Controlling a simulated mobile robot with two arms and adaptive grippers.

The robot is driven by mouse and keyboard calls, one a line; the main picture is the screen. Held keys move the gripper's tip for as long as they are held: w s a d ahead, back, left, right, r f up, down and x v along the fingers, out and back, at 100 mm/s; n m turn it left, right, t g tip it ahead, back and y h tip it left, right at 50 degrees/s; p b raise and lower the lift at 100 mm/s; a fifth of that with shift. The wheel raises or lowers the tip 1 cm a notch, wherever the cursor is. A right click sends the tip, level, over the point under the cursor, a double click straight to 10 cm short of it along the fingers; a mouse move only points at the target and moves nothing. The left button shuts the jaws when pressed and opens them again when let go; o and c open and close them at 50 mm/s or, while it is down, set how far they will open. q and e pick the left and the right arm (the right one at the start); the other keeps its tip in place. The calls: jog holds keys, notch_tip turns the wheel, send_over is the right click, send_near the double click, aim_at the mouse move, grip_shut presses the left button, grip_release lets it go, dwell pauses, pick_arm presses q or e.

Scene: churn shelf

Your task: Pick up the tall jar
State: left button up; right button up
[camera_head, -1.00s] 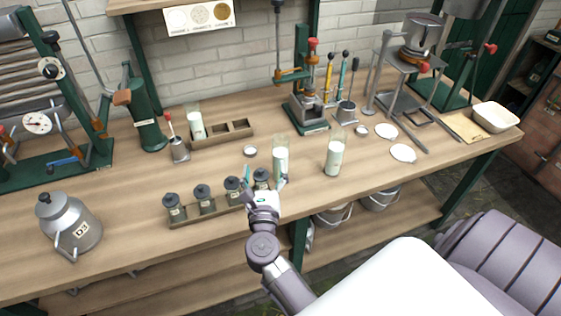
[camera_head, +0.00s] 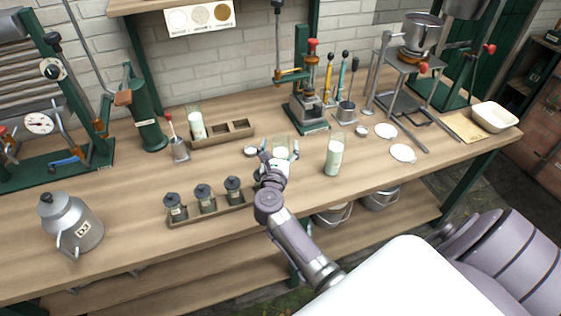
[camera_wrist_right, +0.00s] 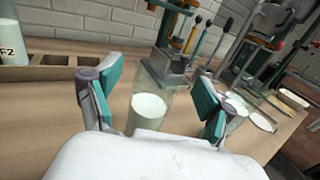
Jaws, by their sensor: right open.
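A glass jar of white milk (camera_head: 281,145) stands upright on the bench, mostly hidden behind my right gripper (camera_head: 280,157) in the head view. In the wrist view this jar (camera_wrist_right: 149,108) shows between the two teal-padded fingers of the right gripper (camera_wrist_right: 158,88). The fingers are open, with a gap visible on each side of the jar. A second similar milk jar (camera_head: 333,155) stands just to the right. A third jar (camera_head: 196,124) stands in a wooden rack at the back left. My left gripper is out of view.
A low tray (camera_head: 211,211) of dark-lidded small jars lies left of my right arm. A metal can (camera_head: 72,226) stands at the front left. A green press (camera_head: 306,105) stands behind the jars. White discs (camera_head: 403,153) lie to the right. A wooden rack (camera_head: 226,133) has empty slots.

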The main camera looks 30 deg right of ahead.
jog(key=x, duration=0.2)
jog(key=shift+w+d+f, duration=0.15)
jog(key=shift+w+d, duration=0.15)
jog(key=shift+s+a, duration=0.1)
jog(key=shift+c, duration=1)
grip_shut()
